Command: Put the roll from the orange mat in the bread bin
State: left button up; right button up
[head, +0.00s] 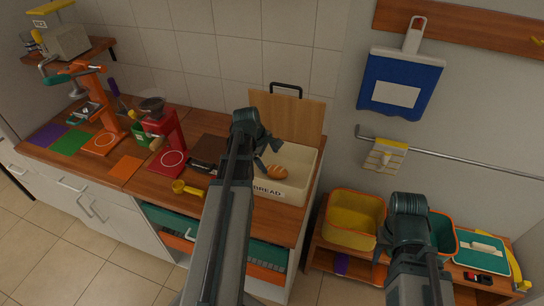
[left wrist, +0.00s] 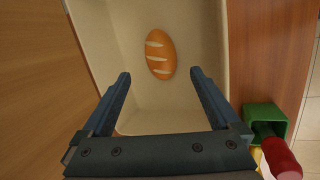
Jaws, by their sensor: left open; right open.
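The roll (head: 277,172), brown with pale slashes, lies inside the cream bread bin (head: 297,190). In the left wrist view the roll (left wrist: 160,54) rests on the floor of the bin (left wrist: 214,45), apart from the fingers. My left gripper (head: 267,151) is open and empty, above the bin. In the left wrist view its two fingers (left wrist: 160,75) are spread with nothing between them. The orange mat (head: 126,167) on the counter is bare. My right gripper (head: 409,204) is over the low shelf at right; its fingers are mostly hidden.
A wooden board (head: 290,113) with a black handle stands behind the bin. A red machine (head: 168,138), a dark brown box (head: 208,150) and a yellow scoop (head: 186,188) are left of it. A yellow basket (head: 353,219) is on the low shelf.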

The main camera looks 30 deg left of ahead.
pick_arm(q)
jog(key=p+v, duration=0.2)
jog(key=v, duration=0.1)
jog(key=shift+s+r, duration=0.15)
jog(key=shift+r, duration=0.25)
pick_arm(e)
notch_tip(320, 180, up, 4)
jog(key=shift+f, duration=0.2)
pick_arm(q)
jog(key=s+d+m+g+y, duration=0.1)
jog(key=s+d+m, duration=0.3)
jog(key=d+m, duration=0.3)
jog(key=s+d+f+m+g+y, duration=0.1)
jog(key=s+d+m, duration=0.3)
jog(key=d+m, duration=0.4)
jog(key=s+d+m+g, duration=0.2)
jog(key=s+d+m, duration=0.2)
jog(key=d, duration=1.5)
jog(key=m, duration=0.3)
jog(key=shift+s+f+m+y, duration=0.15)
jog(key=shift+s+m+y, duration=0.2)
jog(key=shift+m+y, duration=0.05)
jog(key=shift+f, duration=0.15)
pick_arm(e)
jog(key=shift+f, duration=0.2)
